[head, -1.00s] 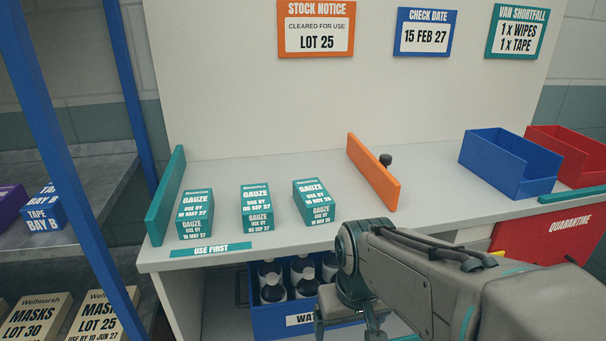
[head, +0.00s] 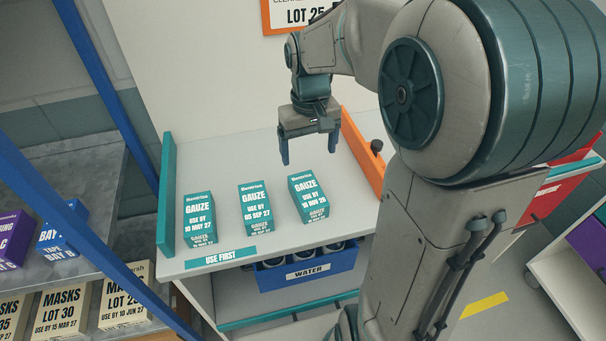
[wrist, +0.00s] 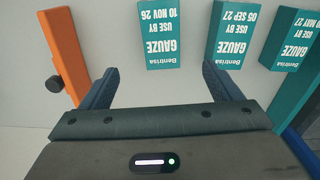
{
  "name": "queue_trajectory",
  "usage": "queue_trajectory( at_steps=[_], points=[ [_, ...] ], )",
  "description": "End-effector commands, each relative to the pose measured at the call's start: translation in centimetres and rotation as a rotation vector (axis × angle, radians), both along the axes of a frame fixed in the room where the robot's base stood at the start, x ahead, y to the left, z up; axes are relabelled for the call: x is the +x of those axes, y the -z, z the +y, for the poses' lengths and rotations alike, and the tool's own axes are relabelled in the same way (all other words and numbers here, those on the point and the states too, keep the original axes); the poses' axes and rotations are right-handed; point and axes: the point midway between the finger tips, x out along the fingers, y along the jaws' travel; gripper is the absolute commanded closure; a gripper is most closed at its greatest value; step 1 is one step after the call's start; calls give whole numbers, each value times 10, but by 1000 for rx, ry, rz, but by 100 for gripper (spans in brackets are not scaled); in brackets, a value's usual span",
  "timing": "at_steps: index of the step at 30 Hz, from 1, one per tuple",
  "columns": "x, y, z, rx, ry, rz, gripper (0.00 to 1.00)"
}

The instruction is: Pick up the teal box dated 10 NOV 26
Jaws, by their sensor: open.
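The teal gauze box dated 10 NOV 26 (head: 309,199) stands on the white shelf, rightmost of three teal gauze boxes. In the wrist view this box (wrist: 161,36) lies beyond my fingers, between their lines, with its date upside down. My gripper (head: 307,150) hangs fingers down above the shelf, behind and above that box, apart from it. Its fingers are spread and hold nothing; they also show in the wrist view (wrist: 160,85). The 05 SEP 27 box (head: 255,208) is in the middle and the 10 MAY 27 box (head: 200,219) is on the left.
An orange divider (head: 361,153) stands right of the boxes, with a dark knob beside it. A teal divider (head: 167,195) bounds the left. A USE FIRST strip (head: 220,257) marks the front edge. A blue WATER bin (head: 308,271) sits below. Blue rack posts (head: 110,97) stand left.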

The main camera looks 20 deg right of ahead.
Motion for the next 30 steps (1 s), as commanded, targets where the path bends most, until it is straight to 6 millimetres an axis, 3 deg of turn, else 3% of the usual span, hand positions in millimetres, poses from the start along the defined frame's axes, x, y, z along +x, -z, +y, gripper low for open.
queue_trajectory(
  at_steps=[12,20,30],
  points=[
    [0,71,-3,1,6,5,15],
    [-1,90,-1,1,3,3,15],
    [-2,133,3,1,2,2,15]
  ],
)
